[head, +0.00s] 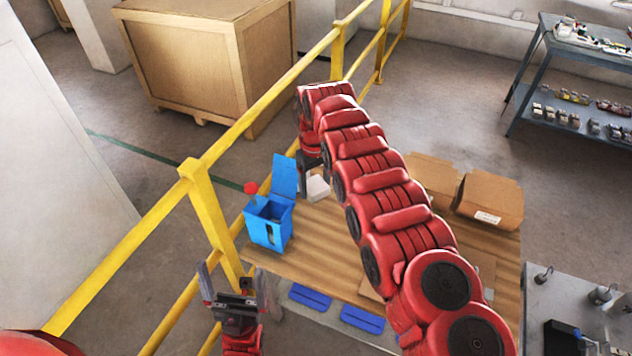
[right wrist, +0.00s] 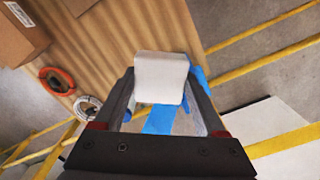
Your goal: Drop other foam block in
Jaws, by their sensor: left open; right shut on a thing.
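A white foam block (right wrist: 160,75) is held between the fingers of my right gripper (right wrist: 161,95). The same block shows in the head view (head: 318,188), just right of the blue box and above the wooden table. The blue box (head: 268,232) stands at the table's left end with its lid (head: 285,176) raised. Its inside looks dark, and its contents are not clear. In the right wrist view blue parts (right wrist: 159,120) show below and behind the block. My right gripper (head: 311,180) is partly hidden by its own arm. My left gripper (head: 232,286) is open and empty, in front of the table's left edge.
A red round part (head: 251,187) is at the box's left. Cardboard boxes (head: 490,198) stand at the table's right. A red ring (right wrist: 57,80) and a white ring (right wrist: 88,108) lie on the table. Yellow railing (head: 205,205) runs close along the left. Two blue flat pieces (head: 310,297) (head: 362,319) lie in front.

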